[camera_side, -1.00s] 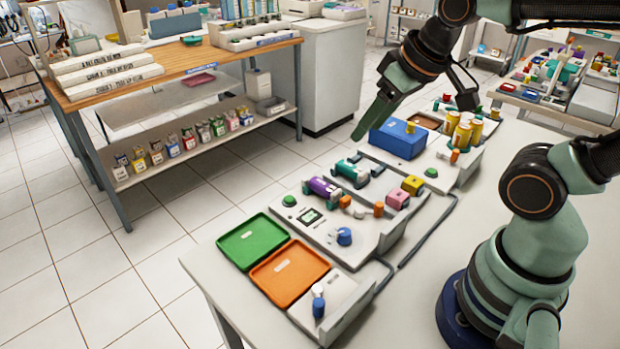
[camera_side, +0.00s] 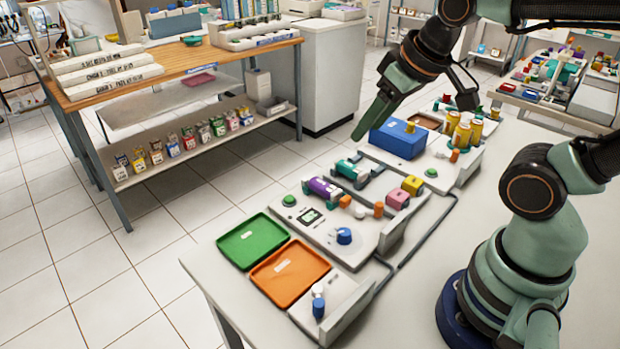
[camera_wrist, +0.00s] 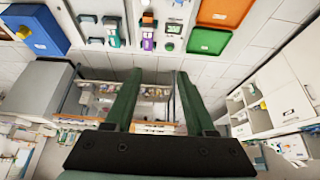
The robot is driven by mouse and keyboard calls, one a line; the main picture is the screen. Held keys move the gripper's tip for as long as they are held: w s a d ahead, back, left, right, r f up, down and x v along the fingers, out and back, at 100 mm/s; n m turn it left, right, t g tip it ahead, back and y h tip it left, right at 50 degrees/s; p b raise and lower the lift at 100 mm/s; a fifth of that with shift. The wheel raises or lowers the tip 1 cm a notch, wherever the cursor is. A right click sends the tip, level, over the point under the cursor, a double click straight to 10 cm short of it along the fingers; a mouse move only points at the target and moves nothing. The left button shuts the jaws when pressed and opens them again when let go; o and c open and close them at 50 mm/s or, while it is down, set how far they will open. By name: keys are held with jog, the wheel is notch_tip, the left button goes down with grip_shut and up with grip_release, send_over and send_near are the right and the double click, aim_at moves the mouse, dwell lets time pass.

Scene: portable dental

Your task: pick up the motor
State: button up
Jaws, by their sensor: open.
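No part is labelled as the motor, and I cannot tell for sure which part it is. Two cylindrical parts lie on the white control unit (camera_side: 318,232): a purple one with a teal end (camera_side: 321,188) and a teal one with a white end (camera_side: 350,168). In the wrist view the purple part (camera_wrist: 147,40) and the teal part (camera_wrist: 112,37) show at the top, beyond the fingers. My gripper (camera_side: 366,123) is raised above and behind the unit, near the blue box. In the wrist view my gripper (camera_wrist: 158,76) has its fingers apart with nothing between them.
A blue box (camera_side: 398,142) stands behind the unit, with yellow cylinders (camera_side: 461,133) to its right. Pink (camera_side: 397,199) and yellow (camera_side: 412,184) blocks sit beside the cylindrical parts. Green (camera_side: 250,239) and orange (camera_side: 290,275) trays lie at the front left.

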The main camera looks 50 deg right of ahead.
jog(key=shift+o, duration=1.4)
jog(key=g, duration=0.6)
send_over(323, 184)
notch_tip(323, 184, down, 9)
notch_tip(323, 184, down, 12)
jog(key=shift+f, duration=0.15)
